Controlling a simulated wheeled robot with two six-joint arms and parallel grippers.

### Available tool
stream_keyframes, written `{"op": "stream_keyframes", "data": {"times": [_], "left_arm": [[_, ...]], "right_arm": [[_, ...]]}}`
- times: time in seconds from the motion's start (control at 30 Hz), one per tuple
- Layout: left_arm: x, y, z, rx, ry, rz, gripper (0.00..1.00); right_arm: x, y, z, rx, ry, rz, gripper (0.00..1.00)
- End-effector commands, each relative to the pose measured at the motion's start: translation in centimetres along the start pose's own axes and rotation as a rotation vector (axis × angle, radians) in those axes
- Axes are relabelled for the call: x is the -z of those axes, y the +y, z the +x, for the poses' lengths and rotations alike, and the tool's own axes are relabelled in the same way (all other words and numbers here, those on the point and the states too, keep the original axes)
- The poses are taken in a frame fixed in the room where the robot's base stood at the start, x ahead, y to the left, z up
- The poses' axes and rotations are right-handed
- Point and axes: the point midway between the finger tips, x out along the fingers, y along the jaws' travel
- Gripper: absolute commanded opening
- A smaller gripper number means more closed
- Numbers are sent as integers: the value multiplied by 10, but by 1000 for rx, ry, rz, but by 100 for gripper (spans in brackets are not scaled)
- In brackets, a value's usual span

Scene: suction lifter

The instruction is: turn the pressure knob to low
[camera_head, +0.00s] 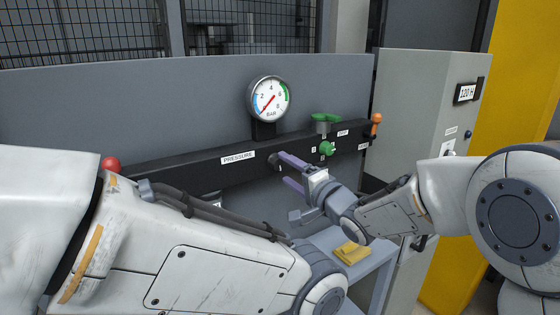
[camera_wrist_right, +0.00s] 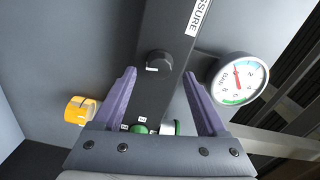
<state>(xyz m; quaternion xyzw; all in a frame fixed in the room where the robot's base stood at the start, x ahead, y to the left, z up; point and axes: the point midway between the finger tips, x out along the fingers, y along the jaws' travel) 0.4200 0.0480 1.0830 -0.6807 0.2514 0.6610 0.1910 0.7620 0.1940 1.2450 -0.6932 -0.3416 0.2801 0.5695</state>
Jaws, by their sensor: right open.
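The pressure knob (camera_wrist_right: 159,62) is a round black knob with a small white mark on its lower edge, on the dark control bar. In the head view the dark knob (camera_head: 273,160) shows just right of the PRESSURE label (camera_head: 238,158), partly behind my gripper. My right gripper (camera_head: 283,168) is open, its purple fingers pointing at the bar. In the wrist view the knob lies between the lines of the two fingers (camera_wrist_right: 158,74), with gaps on both sides; I see no contact. The pressure gauge (camera_head: 270,98) above has its red needle pointing lower left. My left gripper is out of view.
Right along the bar are a green knob (camera_head: 327,148), a green handle (camera_head: 325,118) and an orange-topped lever (camera_head: 376,124). A red ball knob (camera_head: 111,164) is at the left end. A yellow cloth (camera_head: 352,252) lies on a grey surface below. A grey cabinet (camera_head: 415,110) stands right.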

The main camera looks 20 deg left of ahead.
Motion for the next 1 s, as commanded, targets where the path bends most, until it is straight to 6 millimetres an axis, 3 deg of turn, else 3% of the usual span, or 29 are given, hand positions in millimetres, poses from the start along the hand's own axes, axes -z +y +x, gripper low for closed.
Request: {"op": "stream_keyframes", "data": {"times": [0.2,0.6,0.67,0.8,1.0], "left_arm": [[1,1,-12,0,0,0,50],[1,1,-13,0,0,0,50],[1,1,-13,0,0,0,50],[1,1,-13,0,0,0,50],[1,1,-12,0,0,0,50]], "right_arm": [[2,-1,30,-1,2,0,75],[4,1,37,-2,6,0,75],[4,1,37,-2,7,-1,56],[4,1,36,-3,7,-1,2],[2,1,38,-3,5,-10,0]]}}
